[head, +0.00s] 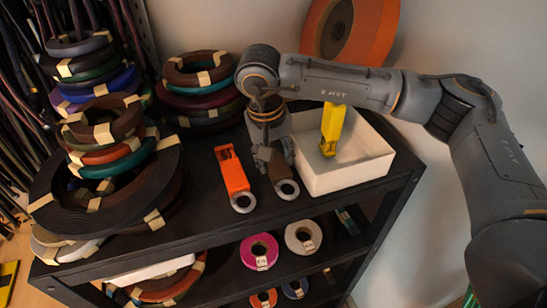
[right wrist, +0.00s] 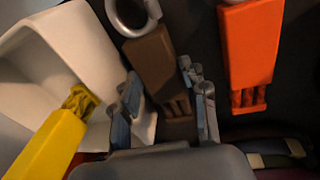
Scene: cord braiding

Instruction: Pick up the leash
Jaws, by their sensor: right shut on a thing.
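A flat brown leash (head: 281,171) with a metal ring at its near end lies on the black top shelf, left of the white tray. My right gripper (head: 273,155) is over its far part, with its fingers on either side. The right wrist view shows the brown leash (right wrist: 153,62) between the two fingers (right wrist: 165,108), which are shut on it. A similar orange leash (head: 234,175) with a ring lies to the left; it also shows in the right wrist view (right wrist: 249,50). A yellow one (head: 332,128) stands tilted in the white tray (head: 347,180). My left gripper is out of view.
Stacks of coiled cords (head: 105,150) fill the left of the shelf, and another stack (head: 203,90) stands behind. Rolls, one magenta (head: 259,251), sit on the shelf below. An orange disc (head: 350,25) leans on the wall. Hanging cords crowd the far left.

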